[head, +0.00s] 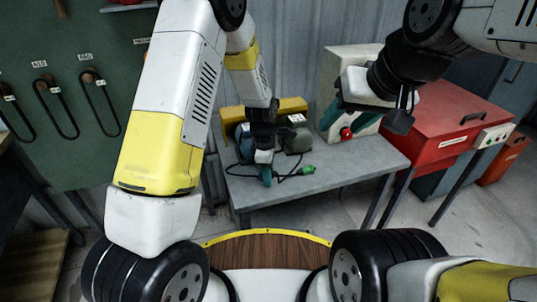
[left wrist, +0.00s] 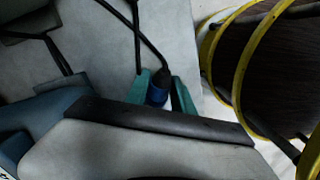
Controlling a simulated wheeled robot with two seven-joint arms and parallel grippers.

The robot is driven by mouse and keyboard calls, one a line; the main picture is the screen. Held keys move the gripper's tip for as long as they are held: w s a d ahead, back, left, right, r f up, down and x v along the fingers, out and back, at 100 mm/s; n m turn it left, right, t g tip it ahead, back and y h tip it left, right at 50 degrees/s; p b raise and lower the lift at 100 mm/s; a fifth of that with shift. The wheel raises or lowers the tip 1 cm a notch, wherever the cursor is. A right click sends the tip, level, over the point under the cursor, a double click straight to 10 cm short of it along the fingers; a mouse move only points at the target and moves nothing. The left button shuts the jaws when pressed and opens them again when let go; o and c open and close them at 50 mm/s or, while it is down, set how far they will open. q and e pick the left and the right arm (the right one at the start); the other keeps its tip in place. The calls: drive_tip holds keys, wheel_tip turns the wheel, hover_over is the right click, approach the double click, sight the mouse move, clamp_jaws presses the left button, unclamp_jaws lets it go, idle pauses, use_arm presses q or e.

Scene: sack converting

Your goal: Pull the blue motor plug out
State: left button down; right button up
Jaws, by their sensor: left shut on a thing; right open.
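The blue motor plug (left wrist: 157,93) shows in the left wrist view between the two teal fingers of my left gripper (left wrist: 160,88), with a black cable running up from it. In the head view my left gripper (head: 266,177) is low over the front of the grey bench, and the plug is hidden by it there. The gripper is shut on the plug. Whether the plug sits in a socket I cannot tell. My right gripper (head: 346,120) is open and empty, raised in front of a beige box at the right of the bench.
The grey bench (head: 345,170) carries a green connector (head: 306,170) on a black cable, a grey machine (head: 296,138) and a yellow part (head: 293,105) behind. The beige box (head: 335,70) has a red button (head: 346,133). A red cabinet (head: 455,120) stands right. The bench's front right is clear.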

use_arm(q)
drive_tip(key=shift+f, duration=0.35)
drive_tip(key=c, duration=1)
unclamp_jaws()
drive_tip(key=shift+r, duration=0.1)
drive_tip(key=r, duration=0.7)
drive_tip(key=shift+a+r, duration=0.3)
